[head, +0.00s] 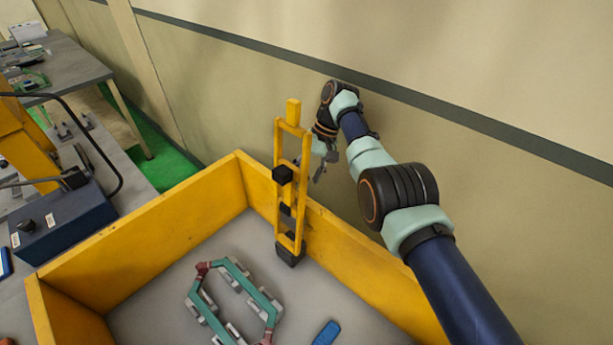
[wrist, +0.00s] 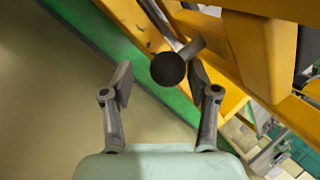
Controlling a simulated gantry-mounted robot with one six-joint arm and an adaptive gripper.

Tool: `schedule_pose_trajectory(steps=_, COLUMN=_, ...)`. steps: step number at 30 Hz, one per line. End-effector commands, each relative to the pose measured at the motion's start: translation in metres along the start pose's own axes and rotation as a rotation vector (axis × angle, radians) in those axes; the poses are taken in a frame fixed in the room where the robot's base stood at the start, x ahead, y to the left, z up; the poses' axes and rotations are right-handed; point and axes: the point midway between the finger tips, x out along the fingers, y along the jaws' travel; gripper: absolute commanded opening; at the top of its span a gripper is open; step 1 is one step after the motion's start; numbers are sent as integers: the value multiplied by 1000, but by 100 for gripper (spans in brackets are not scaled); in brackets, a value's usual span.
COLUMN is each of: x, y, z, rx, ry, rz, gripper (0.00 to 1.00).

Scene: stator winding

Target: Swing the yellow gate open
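The yellow gate (head: 279,160) is a tall narrow frame standing upright at the back wall of the yellow-walled box, with black blocks on it. My gripper (head: 319,168) is just right of the gate, partly in front of the beige wall. In the wrist view my gripper (wrist: 160,88) has its two grey fingers spread apart. A dark round knob (wrist: 168,68) on a grey stem shows at the gap between the fingertips, beside a yellow part (wrist: 245,50). I see no finger clearly closed on the knob. Whether the fingertips reach past it cannot be told.
The yellow-walled box (head: 180,222) holds a green and grey stator frame (head: 238,278) and a blue item (head: 326,333). A blue control box (head: 65,222) stands on the left bench. A grey table (head: 65,68) is behind. The beige wall runs close behind my arm.

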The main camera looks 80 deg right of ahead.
Motion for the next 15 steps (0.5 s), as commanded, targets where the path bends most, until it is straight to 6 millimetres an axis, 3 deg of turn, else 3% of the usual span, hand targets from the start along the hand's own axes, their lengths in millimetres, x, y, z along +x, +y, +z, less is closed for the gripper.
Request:
schedule_pose_trajectory(steps=1, x=-16, y=-4, z=1, rx=-4, ry=6, rz=1, gripper=61)
schedule_pose_trajectory(steps=7, x=-58, y=-24, z=8, rx=-4, ry=5, rz=0, gripper=61)
schedule_pose_trajectory(steps=15, x=-80, y=-35, z=12, rx=-2, ry=3, rz=-1, gripper=61)
